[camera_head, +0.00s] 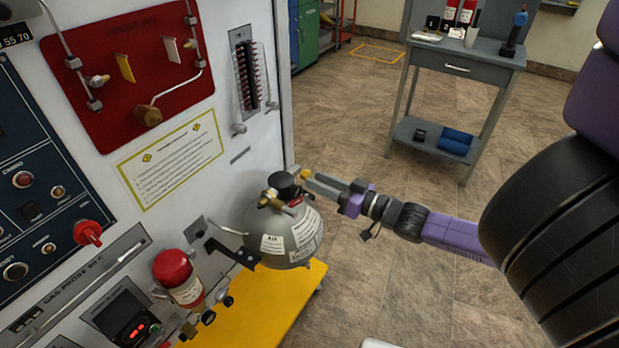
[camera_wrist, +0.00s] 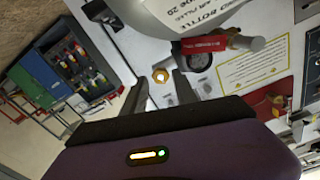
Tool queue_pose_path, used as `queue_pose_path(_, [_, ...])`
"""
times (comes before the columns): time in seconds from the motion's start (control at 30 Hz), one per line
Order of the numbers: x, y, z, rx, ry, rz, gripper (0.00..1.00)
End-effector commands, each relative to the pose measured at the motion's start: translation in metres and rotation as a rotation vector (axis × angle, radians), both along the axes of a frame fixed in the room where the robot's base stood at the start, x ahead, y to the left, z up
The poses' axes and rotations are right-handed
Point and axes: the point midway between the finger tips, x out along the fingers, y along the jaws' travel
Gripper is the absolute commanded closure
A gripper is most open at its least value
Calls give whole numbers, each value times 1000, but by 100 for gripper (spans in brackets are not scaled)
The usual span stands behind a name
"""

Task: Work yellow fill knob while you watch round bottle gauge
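The yellow fill knob (camera_head: 305,174) is a small brass-yellow piece near the top of the grey round bottle (camera_head: 297,240). It also shows in the wrist view (camera_wrist: 161,76), between my finger lines. My gripper (camera_head: 317,184) reaches in from the right, level with the bottle's top, its tips close to the knob. In the wrist view its fingers (camera_wrist: 160,88) are apart, with a gap on both sides of the knob; I cannot tell the depth left. A dark round piece, seemingly the bottle gauge (camera_head: 283,181), tops the bottle; it also shows in the wrist view (camera_wrist: 197,58). Its reading is not legible.
The white panel wall (camera_head: 220,90) with a red board (camera_head: 125,65) stands left of the bottle. A red-capped cylinder (camera_head: 175,270) and a yellow platform (camera_head: 255,310) are near it. A grey side table (camera_head: 465,62) stands at the back. Open floor lies to the right.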

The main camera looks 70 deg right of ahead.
Motion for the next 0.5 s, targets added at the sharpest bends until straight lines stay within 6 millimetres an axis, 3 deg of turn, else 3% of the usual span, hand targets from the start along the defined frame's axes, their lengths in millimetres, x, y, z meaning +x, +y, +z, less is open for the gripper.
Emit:
queue_pose_path(0.2, [26,-6,0,-1,1,0,65])
queue_pose_path(0.5, [33,-8,-1,0,2,0,65])
